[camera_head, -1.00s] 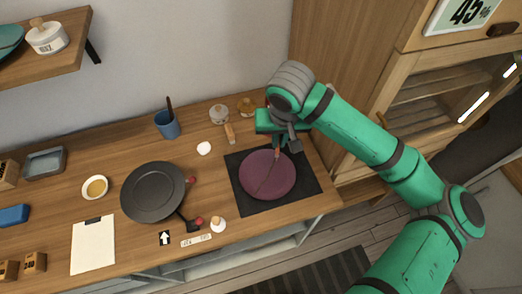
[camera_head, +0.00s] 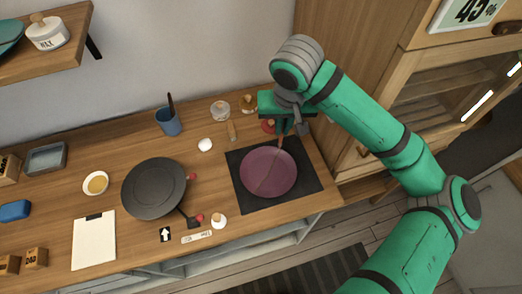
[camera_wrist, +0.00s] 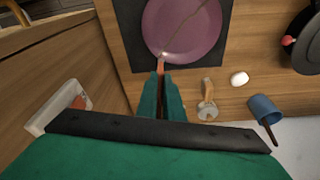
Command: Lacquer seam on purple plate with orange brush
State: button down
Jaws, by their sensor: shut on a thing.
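The purple plate (camera_head: 268,174) lies flat on a black mat (camera_head: 306,187) at the right of the counter. A thin seam line crosses it, brownish in the head view and visible on the plate in the wrist view (camera_wrist: 192,45). My gripper (camera_head: 286,126) is above the mat's far edge. It is shut on the brush (camera_wrist: 160,66), which has an orange tip and points at the plate. The tip is at the plate's rim in the wrist view; I cannot tell whether it touches. Most of the brush handle is hidden between the fingers.
A dark pan (camera_head: 153,188) stands left of the mat. A blue cup (camera_head: 168,122), a white lump (camera_head: 205,145), a wooden tool (camera_head: 232,131) and jars (camera_head: 220,109) stand behind. A clipboard (camera_head: 94,240) lies at the front left. A wooden cabinet stands at the right.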

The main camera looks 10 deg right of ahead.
jog(key=shift+w+v, duration=0.2)
jog(key=shift+v, duration=0.7)
jog(key=shift+w+v, duration=0.2)
jog(key=shift+v, duration=0.7)
jog(key=shift+r, duration=0.15)
